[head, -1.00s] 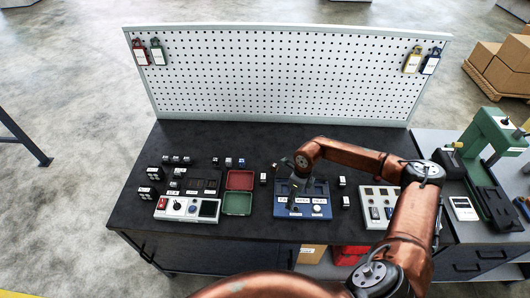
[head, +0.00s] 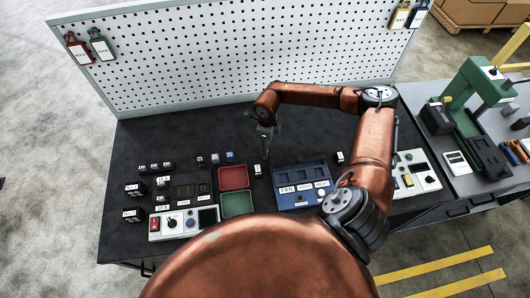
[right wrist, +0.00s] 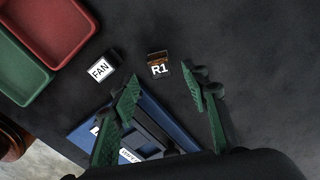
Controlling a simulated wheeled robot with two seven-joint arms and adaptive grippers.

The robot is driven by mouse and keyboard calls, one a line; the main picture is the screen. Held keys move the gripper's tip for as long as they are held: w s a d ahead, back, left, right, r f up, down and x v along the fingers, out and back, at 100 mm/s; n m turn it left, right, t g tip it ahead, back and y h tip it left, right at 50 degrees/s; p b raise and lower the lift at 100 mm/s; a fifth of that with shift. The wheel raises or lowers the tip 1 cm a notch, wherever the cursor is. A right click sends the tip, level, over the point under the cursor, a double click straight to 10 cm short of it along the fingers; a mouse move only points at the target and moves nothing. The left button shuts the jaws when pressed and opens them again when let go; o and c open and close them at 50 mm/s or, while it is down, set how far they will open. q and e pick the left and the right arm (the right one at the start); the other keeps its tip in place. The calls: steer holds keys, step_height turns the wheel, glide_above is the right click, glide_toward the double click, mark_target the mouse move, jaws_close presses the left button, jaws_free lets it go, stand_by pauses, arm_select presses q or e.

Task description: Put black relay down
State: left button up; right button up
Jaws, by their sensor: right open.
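In the head view my right gripper (head: 265,152) points down at the bench behind the blue base, and I cannot make out the relay there. My left gripper is not in view.
The blue base (head: 304,199) is in front of the gripper; red (head: 234,178) and green (head: 237,204) trays lie to the left. The pegboard (head: 225,65) rises behind. Bare bench lies towards it.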

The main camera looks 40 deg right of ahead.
step_height(320, 180, down, 6)
steer(key=shift+r+p, duration=0.1)
steer(key=shift+p, duration=0.75)
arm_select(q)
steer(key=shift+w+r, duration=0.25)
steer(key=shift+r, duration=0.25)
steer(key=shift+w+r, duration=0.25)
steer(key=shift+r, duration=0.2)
arm_select(e)
steer(key=shift+c, duration=0.4)
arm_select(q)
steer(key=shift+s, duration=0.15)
arm_select(e)
jaws_close()
